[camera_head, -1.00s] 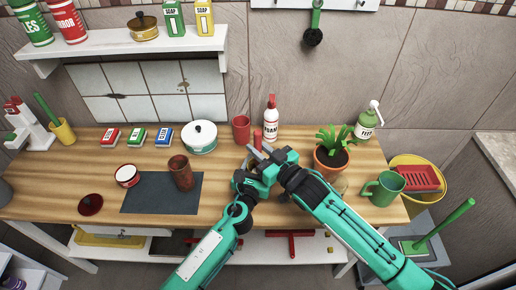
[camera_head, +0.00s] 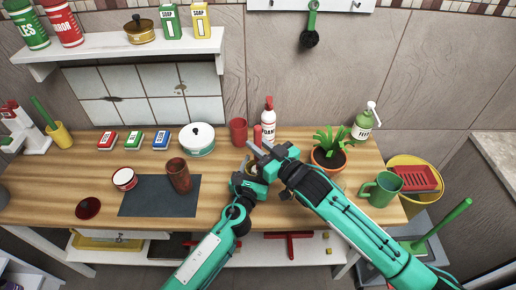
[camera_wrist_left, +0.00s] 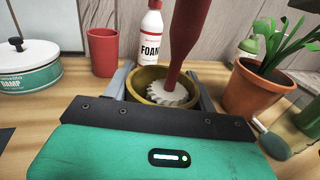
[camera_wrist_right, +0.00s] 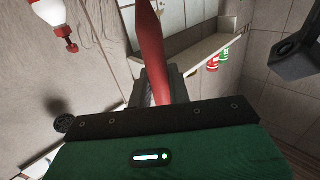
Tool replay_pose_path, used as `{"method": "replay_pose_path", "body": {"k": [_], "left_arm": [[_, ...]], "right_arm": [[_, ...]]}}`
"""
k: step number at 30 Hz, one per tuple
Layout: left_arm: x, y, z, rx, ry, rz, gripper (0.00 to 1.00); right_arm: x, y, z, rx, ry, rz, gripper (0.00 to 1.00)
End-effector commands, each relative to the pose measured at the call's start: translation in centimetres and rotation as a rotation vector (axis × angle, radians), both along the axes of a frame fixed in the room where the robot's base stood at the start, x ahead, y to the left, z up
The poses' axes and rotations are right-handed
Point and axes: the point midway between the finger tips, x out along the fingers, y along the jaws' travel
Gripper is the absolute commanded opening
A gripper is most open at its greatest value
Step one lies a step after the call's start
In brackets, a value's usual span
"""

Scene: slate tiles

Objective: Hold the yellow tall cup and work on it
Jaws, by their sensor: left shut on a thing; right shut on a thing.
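The yellow cup (camera_wrist_left: 143,83) shows in the left wrist view between the fingers of my left gripper (camera_wrist_left: 163,90), which is shut on it. A brush with a red handle (camera_wrist_left: 187,35) and white bristles (camera_wrist_left: 172,96) stands in the cup, bristles down and slightly tilted. My right gripper (camera_head: 258,150) is shut on the red handle, which also shows between its fingers in the right wrist view (camera_wrist_right: 168,48). In the head view, both grippers are close together over the worktop, and they largely hide the cup. The cup's base is hidden in the left wrist view.
A white foam bottle (camera_head: 268,119) and a red cup (camera_head: 238,131) stand behind my grippers. A potted plant (camera_head: 328,158) is close on the right, with a green mug (camera_head: 381,190) beyond. A brown cup (camera_head: 178,176) stands on a dark mat (camera_head: 150,203) to the left.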

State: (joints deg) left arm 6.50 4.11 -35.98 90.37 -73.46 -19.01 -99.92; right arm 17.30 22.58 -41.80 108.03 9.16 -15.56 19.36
Motion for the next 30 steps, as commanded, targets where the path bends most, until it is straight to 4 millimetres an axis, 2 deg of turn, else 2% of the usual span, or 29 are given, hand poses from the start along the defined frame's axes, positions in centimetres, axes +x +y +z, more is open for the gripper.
{"method": "replay_pose_path", "body": {"k": [6, 14, 30], "left_arm": [[0.0, 0.0, 0.0, 0.0, 0.0, 0.001, 0.34], [0.0, 0.0, 0.0, 0.0, 0.0, 0.001, 0.34], [0.0, 0.0, 0.0, 0.0, 0.0, 0.0, 0.34]], "right_arm": [[0.1, -0.1, 1.7, 0.001, -0.002, 0.0, 0.0], [0.0, -0.1, 2.7, -0.001, -0.001, 0.0, 0.0], [0.0, 0.0, -0.6, -0.001, 0.002, 0.0, 0.0]]}}
